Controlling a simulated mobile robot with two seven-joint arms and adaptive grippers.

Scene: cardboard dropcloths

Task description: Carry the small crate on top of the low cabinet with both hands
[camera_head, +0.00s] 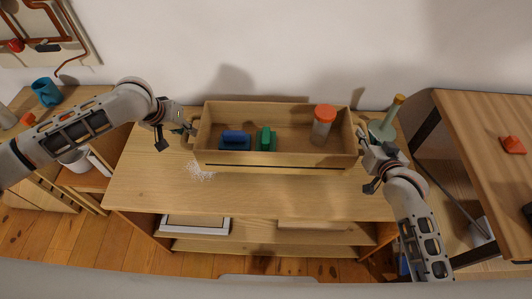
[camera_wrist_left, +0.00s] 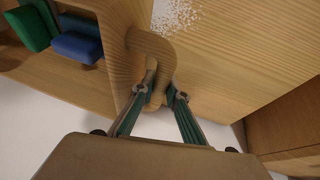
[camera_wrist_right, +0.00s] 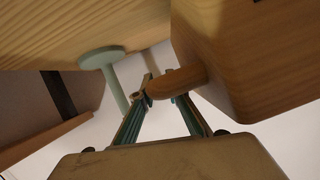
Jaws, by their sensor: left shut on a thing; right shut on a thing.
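The small wooden crate (camera_head: 280,160) is over the low cabinet (camera_head: 150,190), near the wall; I cannot tell if its base touches the top. It looks level and holds a blue block-like thing (camera_head: 236,138), a green one (camera_head: 265,140) and a clear jar with a red lid (camera_head: 322,124). My left gripper (camera_head: 190,128) is shut on the crate's left handle, a wooden loop in the left wrist view (camera_wrist_left: 155,48). My right gripper (camera_head: 363,138) is shut on the right handle, which shows in the right wrist view (camera_wrist_right: 178,82).
White specks (camera_head: 199,171) lie on the cabinet top at the crate's front left. A pale green thing with a yellowish top (camera_head: 384,127) stands close behind my right gripper. A table with a red thing (camera_head: 513,145) is at the right. The cabinet top's front is clear.

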